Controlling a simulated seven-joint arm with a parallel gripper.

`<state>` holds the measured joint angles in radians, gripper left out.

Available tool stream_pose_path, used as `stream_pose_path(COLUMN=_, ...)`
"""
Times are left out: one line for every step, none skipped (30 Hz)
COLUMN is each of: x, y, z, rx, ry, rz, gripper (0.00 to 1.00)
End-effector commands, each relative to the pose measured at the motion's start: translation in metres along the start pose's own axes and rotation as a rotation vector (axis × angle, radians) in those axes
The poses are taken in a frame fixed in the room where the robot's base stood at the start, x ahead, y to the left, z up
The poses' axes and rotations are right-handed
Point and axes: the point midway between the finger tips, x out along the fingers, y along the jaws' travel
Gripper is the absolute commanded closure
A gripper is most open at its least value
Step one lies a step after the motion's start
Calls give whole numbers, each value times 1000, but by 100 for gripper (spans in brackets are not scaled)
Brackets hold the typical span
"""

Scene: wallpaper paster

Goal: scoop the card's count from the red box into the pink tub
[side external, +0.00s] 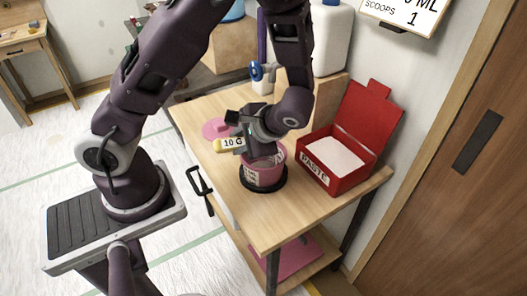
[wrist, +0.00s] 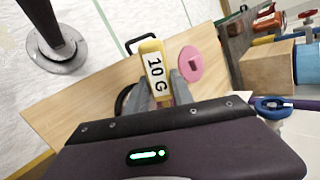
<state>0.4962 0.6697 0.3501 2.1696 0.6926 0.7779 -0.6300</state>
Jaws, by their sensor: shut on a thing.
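My gripper (side external: 248,143) is shut on the scoop's yellow handle, marked "10 G" (side external: 231,143); the handle also shows between my fingers in the wrist view (wrist: 155,68). The gripper is directly over the pink tub (side external: 262,178), which stands on a black round base (side external: 264,190). The scoop's bowl is hidden or unclear, so I cannot tell whether it holds anything. The red box (side external: 345,178), labelled "PASTE", stands right of the tub, lid open, with white paste (side external: 334,154) inside. The card (side external: 408,16) at the top right reads "SCOOPS 1"; its upper line is cut off.
A pink lid (side external: 216,129) with a knob lies on the table (side external: 290,222) behind the tub. The box's raised lid (side external: 367,115) stands near the wall. A white container (side external: 333,40) and a blue-topped item stand at the back. The table's front is clear.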

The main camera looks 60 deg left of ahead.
Motion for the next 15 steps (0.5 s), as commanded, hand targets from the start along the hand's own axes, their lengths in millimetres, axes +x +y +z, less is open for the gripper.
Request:
stream_pose_path(x=-3, y=5, z=-3, rx=43, ry=-22, rz=-117, gripper=100)
stream_pose_path(x=-3, y=5, z=-3, rx=58, ry=-40, rz=-182, gripper=100)
stream_pose_path(x=-5, y=6, z=-4, rx=78, ry=-62, rz=-268, gripper=100)
stream_pose_path(x=-6, y=7, z=-4, rx=93, ry=-78, rz=-332, gripper=100)
stream_pose_path(x=-7, y=8, z=-5, rx=109, ry=-93, rz=-395, gripper=100)
stream_pose_path(x=-9, y=9, z=-5, rx=131, ry=-114, rz=-477, gripper=100)
stream_pose_path(x=-10, y=9, z=-5, rx=154, ry=-122, rz=-542, gripper=100)
stream_pose_path(x=-10, y=9, z=-4, rx=184, ry=-122, rz=-611, gripper=100)
stream_pose_path(x=-10, y=8, z=-4, rx=222, ry=-123, rz=-698, gripper=100)
stream_pose_path(x=-9, y=8, z=-4, rx=251, ry=-124, rz=-761, gripper=100)
stream_pose_path(x=-9, y=8, z=-4, rx=276, ry=-125, rz=-821, gripper=100)
stream_pose_path(x=-9, y=8, z=-4, rx=310, ry=-125, rz=-898, gripper=100)
stream_pose_path(x=-9, y=8, z=-4, rx=333, ry=-126, rz=-950, gripper=100)
stream_pose_path(x=-9, y=8, z=-4, rx=355, ry=-126, rz=-1001, gripper=100)
stream_pose_path(x=-9, y=8, z=-4, rx=381, ry=-127, rz=-1060, gripper=100)
